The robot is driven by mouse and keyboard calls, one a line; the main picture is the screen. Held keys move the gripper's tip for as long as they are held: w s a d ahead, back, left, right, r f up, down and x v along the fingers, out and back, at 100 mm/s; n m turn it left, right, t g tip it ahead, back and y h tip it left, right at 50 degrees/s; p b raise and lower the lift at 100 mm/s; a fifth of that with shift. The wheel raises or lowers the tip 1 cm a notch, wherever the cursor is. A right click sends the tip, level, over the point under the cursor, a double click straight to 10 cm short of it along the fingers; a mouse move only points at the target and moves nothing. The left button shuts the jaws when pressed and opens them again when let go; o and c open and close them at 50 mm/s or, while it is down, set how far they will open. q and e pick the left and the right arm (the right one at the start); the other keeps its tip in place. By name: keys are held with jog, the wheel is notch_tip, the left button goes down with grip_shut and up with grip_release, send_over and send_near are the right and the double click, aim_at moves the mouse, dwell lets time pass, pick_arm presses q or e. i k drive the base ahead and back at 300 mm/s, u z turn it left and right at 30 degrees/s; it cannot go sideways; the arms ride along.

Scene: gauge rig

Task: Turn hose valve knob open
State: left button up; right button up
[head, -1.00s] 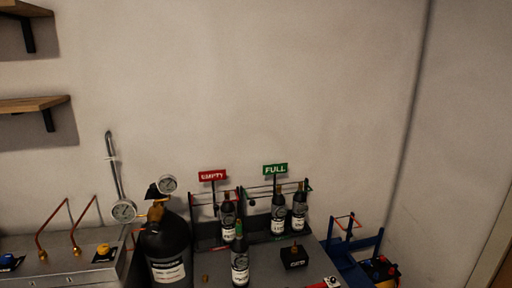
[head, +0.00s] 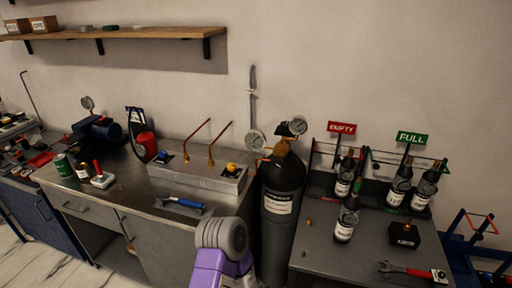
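A steel box (head: 198,178) on the workbench carries a yellow knob (head: 232,168), a blue knob (head: 163,156) and two bent copper pipes (head: 194,141). A tall black gas cylinder (head: 280,205) stands right of the bench with a brass valve (head: 284,148) and a round gauge (head: 298,125) on top. Another gauge (head: 255,140) with a long upright stem is by the wall, left of the cylinder's top. I cannot tell which part is the hose valve knob. Part of my arm, purple and grey, shows at bottom centre; neither gripper is in view.
A blue-handled wrench (head: 182,204) lies on the bench front. Right of the cylinder, a table (head: 318,242) bears small bottles, EMPTY (head: 342,128) and FULL (head: 411,138) racks, a black box (head: 405,235) and a red-handled tool (head: 408,271). A shelf (head: 130,33) is overhead.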

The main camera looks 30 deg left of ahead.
aim_at(162, 155)
jog(key=z, duration=0.15)
jog(key=k, duration=0.4)
jog(key=u, duration=0.6)
jog(key=i, duration=0.2)
jog(key=u, duration=1)
